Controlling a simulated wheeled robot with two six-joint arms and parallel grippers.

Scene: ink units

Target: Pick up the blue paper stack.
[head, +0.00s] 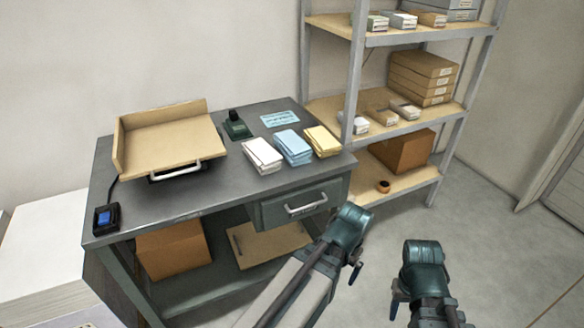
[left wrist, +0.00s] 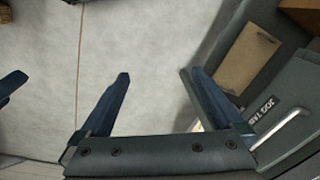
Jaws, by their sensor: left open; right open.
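The blue paper stack (head: 293,149) lies on the dark grey desk (head: 200,198), between a white stack (head: 262,156) and a yellow stack (head: 323,142). My left gripper (head: 356,271) is in front of the desk's right end, below the desktop and apart from the stacks. In the left wrist view its two fingers (left wrist: 157,85) are spread with only floor between them. My right gripper (head: 396,302) is farther right over open floor, open and empty, with its fingers partly hidden. The blue stack does not show in the left wrist view.
A tan tray (head: 170,143) with a metal handle, a green stapler-like item (head: 236,128) and a light blue card (head: 279,119) are on the desk. A drawer handle (head: 306,204) sticks out in front. A shelf rack (head: 352,100) stands right of the desk. Floor at right is clear.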

